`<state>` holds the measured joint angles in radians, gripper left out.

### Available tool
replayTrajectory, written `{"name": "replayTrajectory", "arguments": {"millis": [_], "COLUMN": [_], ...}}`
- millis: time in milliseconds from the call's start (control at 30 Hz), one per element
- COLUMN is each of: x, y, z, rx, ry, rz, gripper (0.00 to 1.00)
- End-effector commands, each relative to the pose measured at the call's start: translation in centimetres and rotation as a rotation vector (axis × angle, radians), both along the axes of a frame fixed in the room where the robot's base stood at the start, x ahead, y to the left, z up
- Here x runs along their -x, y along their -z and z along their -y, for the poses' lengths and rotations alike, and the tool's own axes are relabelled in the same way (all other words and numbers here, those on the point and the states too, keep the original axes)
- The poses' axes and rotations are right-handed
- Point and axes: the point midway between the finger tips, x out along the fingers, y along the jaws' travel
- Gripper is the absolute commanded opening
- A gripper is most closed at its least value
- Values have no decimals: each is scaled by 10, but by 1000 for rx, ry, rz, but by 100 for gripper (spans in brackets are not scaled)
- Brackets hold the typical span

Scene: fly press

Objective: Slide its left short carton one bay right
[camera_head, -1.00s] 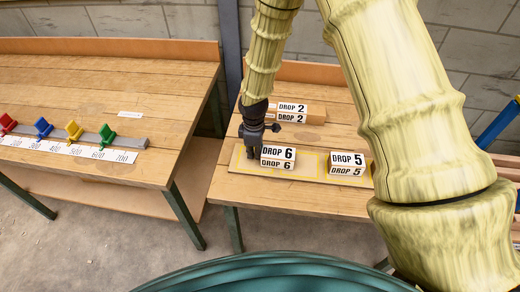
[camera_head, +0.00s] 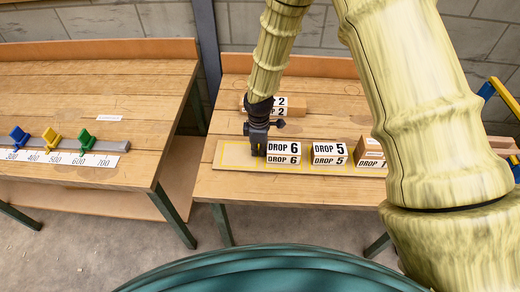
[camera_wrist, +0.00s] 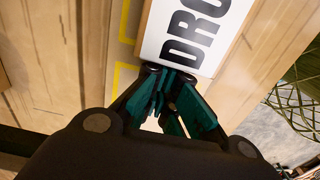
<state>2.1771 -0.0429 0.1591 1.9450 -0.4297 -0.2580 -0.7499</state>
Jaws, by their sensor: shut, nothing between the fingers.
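A short carton labelled DROP 6 (camera_head: 284,152) stands on a board with yellow bay outlines (camera_head: 232,158) in the head view. It is the leftmost carton on the board. A carton labelled DROP 5 (camera_head: 328,154) stands to its right with a narrow gap between. My gripper (camera_head: 257,151) is shut and low at the left side of DROP 6, with empty board to its left. In the wrist view my shut fingers (camera_wrist: 168,85) are right at the end of the DROP carton (camera_wrist: 190,35). Actual contact is hard to tell.
A carton labelled DROP 1 (camera_head: 370,156) stands right of DROP 5, partly hidden by my arm. A carton labelled DROP 2 (camera_head: 291,106) lies behind the board. The left bench (camera_head: 90,95) carries a scale with coloured clips, including a green one (camera_head: 86,141).

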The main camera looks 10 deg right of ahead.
Motion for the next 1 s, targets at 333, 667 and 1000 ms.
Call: {"name": "replayTrajectory", "arguments": {"millis": [333, 667, 1000], "x": [-7, -7, -7], "y": [-6, -47, -88], "z": [-29, -29, -29], "rx": [0, -1, -1], "ry": [9, 9, 8], "rz": [2, 2, 1], "gripper": [0, 0, 0]}}
